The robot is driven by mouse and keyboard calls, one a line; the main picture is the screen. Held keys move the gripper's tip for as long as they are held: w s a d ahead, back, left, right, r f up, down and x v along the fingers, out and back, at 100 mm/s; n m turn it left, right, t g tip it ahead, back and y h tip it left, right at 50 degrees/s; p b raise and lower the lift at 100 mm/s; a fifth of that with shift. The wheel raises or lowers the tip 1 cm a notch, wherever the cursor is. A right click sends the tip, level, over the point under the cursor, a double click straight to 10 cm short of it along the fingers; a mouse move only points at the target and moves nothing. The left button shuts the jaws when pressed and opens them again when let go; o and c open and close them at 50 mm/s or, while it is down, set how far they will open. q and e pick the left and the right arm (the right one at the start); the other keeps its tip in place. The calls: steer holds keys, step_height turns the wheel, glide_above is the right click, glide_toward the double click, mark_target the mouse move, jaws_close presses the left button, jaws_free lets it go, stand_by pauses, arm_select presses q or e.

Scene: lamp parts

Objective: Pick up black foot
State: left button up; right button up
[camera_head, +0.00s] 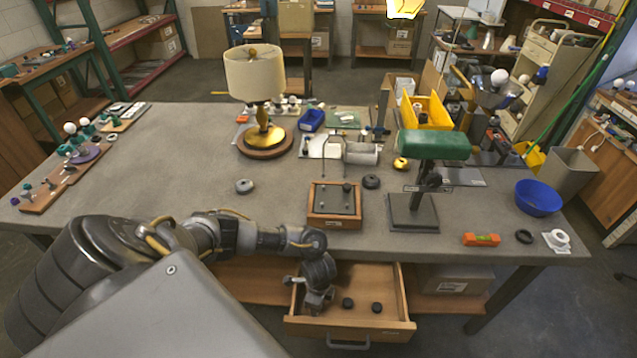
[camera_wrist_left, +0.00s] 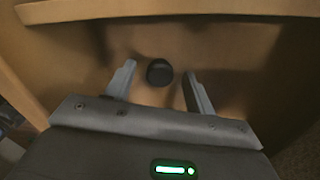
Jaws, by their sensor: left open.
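Two small round black feet lie in the open wooden drawer, one at the middle (camera_head: 347,303) and one to its right (camera_head: 376,307). My left gripper (camera_head: 317,301) reaches down into the left part of the drawer. In the left wrist view a black foot (camera_wrist_left: 159,72) lies on the drawer floor between the two spread, open fingers, touching neither. I cannot tell which foot in the head view this is, or whether another is hidden under the gripper. My right gripper is not in view.
The drawer (camera_head: 405,327) is pulled out below the grey table (camera_head: 190,150). A wooden box with a dark top (camera_head: 334,203) and a green-shaded lamp (camera_head: 434,145) stand near the table's front edge. The drawer's front wall (camera_wrist_left: 170,9) crosses the top of the wrist view.

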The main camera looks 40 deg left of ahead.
arm_select(q)
steer(key=c, duration=1)
